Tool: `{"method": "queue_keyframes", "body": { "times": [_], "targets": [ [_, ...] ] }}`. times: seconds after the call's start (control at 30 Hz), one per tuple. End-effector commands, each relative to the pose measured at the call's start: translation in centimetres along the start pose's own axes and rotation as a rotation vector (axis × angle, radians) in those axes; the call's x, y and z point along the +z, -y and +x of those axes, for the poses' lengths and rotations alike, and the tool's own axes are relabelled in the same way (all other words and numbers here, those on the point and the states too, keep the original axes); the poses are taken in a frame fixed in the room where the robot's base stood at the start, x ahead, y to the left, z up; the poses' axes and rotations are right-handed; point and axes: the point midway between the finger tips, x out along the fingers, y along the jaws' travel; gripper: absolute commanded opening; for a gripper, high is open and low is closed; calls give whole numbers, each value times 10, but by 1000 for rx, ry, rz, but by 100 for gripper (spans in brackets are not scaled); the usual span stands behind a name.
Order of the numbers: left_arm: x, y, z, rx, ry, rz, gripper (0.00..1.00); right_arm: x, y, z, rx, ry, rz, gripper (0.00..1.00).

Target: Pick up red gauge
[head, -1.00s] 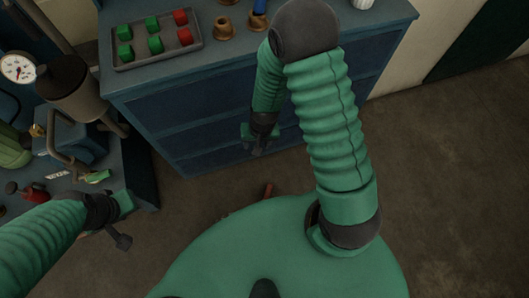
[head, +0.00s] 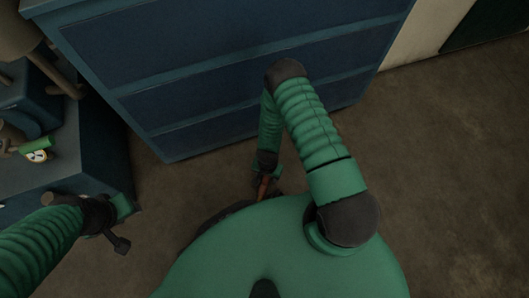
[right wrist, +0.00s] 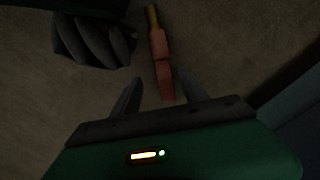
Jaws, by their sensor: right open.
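A red gauge (right wrist: 160,55), a long red piece with a brass-coloured end, lies on the floor in the right wrist view. Its dial face does not show. My right gripper (right wrist: 157,83) is open, with one finger on each side of the gauge's near end; I cannot tell whether they touch it. In the head view the right gripper (head: 270,176) is low by the floor, just beyond my green body, with the reddish gauge (head: 263,188) partly hidden at it. My left gripper (head: 118,232) is at the left, beside the bench; its jaws are unclear.
A blue drawer cabinet (head: 240,70) stands just beyond the right gripper. A blue bench (head: 60,150) at the left carries a small green gauge with a white dial (head: 37,156). A dark ridged thing (right wrist: 95,40) is left of the red gauge. Floor at the right is clear.

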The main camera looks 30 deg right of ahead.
Motion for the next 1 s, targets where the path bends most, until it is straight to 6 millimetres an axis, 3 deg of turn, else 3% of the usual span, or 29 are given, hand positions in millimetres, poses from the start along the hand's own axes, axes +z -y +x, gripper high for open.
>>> {"method": "queue_keyframes", "body": {
  "times": [0.17,0.43,0.67,1.0],
  "targets": [
    [3,0,13,0,0,0,36,0,1,18,0,0,0,52],
    [13,0,54,0,0,0,36,5,7,63,0,0,0,52],
    [12,0,51,0,0,0,36,4,7,62,-1,0,-1,52],
    [12,0,51,0,0,0,36,4,7,62,-1,0,-1,10]
  ]
}}
